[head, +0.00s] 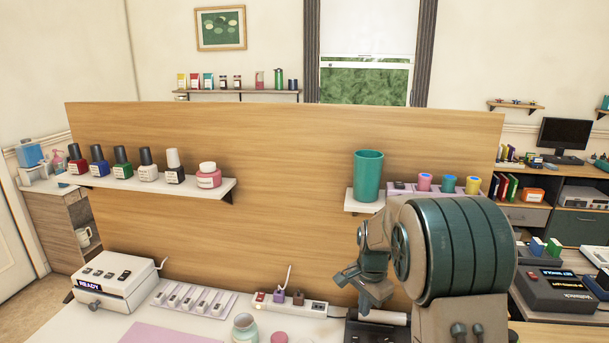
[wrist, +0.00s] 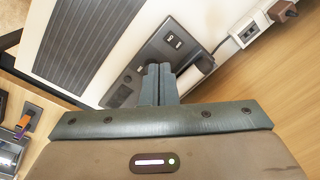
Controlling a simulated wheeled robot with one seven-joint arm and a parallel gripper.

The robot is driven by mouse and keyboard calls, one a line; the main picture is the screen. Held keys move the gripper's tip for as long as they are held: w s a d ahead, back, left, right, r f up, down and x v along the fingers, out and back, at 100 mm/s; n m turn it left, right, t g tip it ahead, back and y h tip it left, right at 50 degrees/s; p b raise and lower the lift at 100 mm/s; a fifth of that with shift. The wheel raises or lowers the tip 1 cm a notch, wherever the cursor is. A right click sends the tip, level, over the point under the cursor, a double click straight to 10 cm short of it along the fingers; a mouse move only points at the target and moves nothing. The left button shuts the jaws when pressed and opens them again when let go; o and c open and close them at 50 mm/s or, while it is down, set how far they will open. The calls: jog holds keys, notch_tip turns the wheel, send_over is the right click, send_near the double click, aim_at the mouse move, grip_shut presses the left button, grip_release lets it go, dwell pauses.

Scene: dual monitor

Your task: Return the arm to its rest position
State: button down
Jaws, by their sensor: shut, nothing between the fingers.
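My arm shows at the right of the head view, folded, with its large dark teal joint nearest the camera. My gripper (head: 366,308) hangs at the arm's far end, above the back of the white table (head: 190,325) and left of the teal joint. It also shows in the wrist view (wrist: 158,70), where its two fingers are together with nothing between them. The fingers point toward a black device (wrist: 160,55) on the table. I cannot tell the exact gap between fingertips and device. Part of the gripper is hard to make out in the head view.
A wooden partition (head: 280,240) stands behind the table, with a shelf of bottles (head: 150,190) and a teal cup (head: 368,176) on another shelf near my arm. A power strip (head: 290,304), a jar (head: 245,329) and a white READY box (head: 115,280) are on the table.

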jog(key=s+r+n, duration=0.3)
jog(key=s, duration=0.6)
jog(key=s+r+n+t, duration=0.1)
jog(key=s+r+n, duration=0.2)
jog(key=s, duration=0.6)
jog(key=s+r+n+t, duration=0.1)
jog(key=s+r+n, duration=0.3)
jog(key=s, duration=0.5)
jog(key=shift+n, duration=0.5)
